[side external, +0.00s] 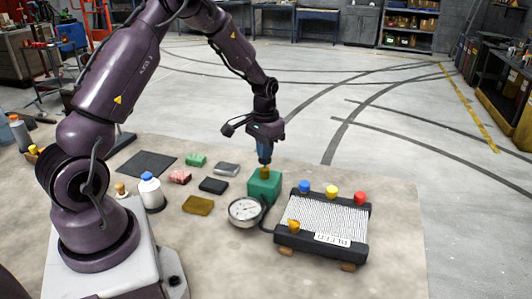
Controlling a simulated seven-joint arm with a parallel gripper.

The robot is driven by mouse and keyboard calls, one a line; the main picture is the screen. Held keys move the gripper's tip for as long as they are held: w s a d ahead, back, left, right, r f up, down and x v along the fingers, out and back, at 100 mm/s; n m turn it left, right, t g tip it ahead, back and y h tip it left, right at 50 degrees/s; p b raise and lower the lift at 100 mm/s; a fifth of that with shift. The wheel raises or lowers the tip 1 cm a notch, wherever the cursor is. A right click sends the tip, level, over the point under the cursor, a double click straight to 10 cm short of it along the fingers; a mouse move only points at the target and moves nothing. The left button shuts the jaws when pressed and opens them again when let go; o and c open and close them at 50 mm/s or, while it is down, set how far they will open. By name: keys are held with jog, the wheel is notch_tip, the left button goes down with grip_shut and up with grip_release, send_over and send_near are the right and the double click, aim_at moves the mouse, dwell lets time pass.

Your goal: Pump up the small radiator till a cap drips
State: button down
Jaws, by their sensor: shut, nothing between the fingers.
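The small radiator (325,222) lies at the right of the work surface, with a dark frame and a pale finned core. Blue (304,187), yellow (331,191) and red (360,198) caps stand along its far edge. An orange-yellow fitting (293,226) is at its near left corner, and a label seems to read "BLEED". A green pump box (264,187) with a brass-coloured knob (265,172) stands left of it. No drip is visible.
Several small blocks lie left of the pump, including a black one (213,186) and a brown one (198,205). A white bottle with a blue cap (151,191) stands near my base. A dark mat (147,163) lies behind. The surface right of the radiator is clear.

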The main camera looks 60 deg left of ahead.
jog(key=shift+f, duration=0.6)
jog(key=shift+r, duration=1.4)
